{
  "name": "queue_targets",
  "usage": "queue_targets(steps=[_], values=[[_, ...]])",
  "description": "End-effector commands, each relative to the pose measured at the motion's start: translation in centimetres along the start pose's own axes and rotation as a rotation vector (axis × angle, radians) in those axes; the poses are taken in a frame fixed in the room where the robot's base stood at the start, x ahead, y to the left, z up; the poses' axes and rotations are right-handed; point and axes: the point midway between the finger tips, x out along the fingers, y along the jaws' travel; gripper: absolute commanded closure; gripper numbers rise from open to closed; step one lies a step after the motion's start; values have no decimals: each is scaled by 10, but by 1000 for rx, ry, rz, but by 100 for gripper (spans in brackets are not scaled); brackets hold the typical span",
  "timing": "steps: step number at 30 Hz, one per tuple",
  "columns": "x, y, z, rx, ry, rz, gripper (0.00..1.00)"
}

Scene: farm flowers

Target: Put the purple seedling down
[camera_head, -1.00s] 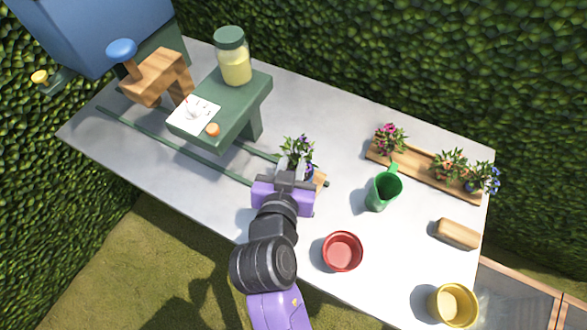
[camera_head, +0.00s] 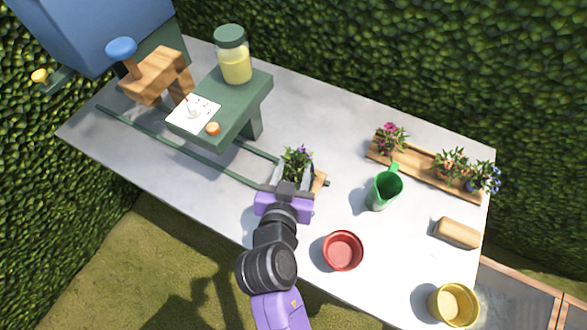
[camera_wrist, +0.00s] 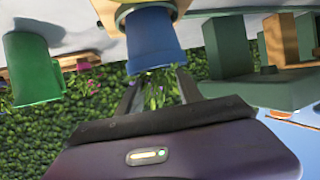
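The purple seedling (camera_head: 298,158) has purple flowers over green leaves. In the wrist view, which is upside down, its blue pot (camera_wrist: 152,40) stands upright with its base at a wooden piece (camera_wrist: 108,12) at the end of the green rails. The wooden piece also shows in the head view (camera_head: 319,182). My gripper (camera_head: 294,180) is at the near side of the plant. In the wrist view its fingers (camera_wrist: 158,80) are spread, with leaves showing between them and the tips close to the pot rim. Contact with the pot is not visible.
A green watering can (camera_head: 384,190) and red pot (camera_head: 343,251) stand right of my gripper. A wooden tray (camera_head: 412,163) with several flowers lies behind. A green stand (camera_head: 240,110) with a jar (camera_head: 234,58) is at the back left. A yellow pot (camera_head: 453,305) is front right.

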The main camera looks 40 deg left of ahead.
Motion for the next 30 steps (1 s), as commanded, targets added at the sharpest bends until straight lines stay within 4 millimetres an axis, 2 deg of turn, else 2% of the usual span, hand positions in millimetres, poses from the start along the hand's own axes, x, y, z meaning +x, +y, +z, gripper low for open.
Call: queue_targets(steps=[10,14,24,30], values=[[-6,0,-2,0,0,0,57],[-26,0,-1,1,0,-1,57],[-95,1,-2,1,0,0,57],[-116,0,-2,0,1,0,57]])
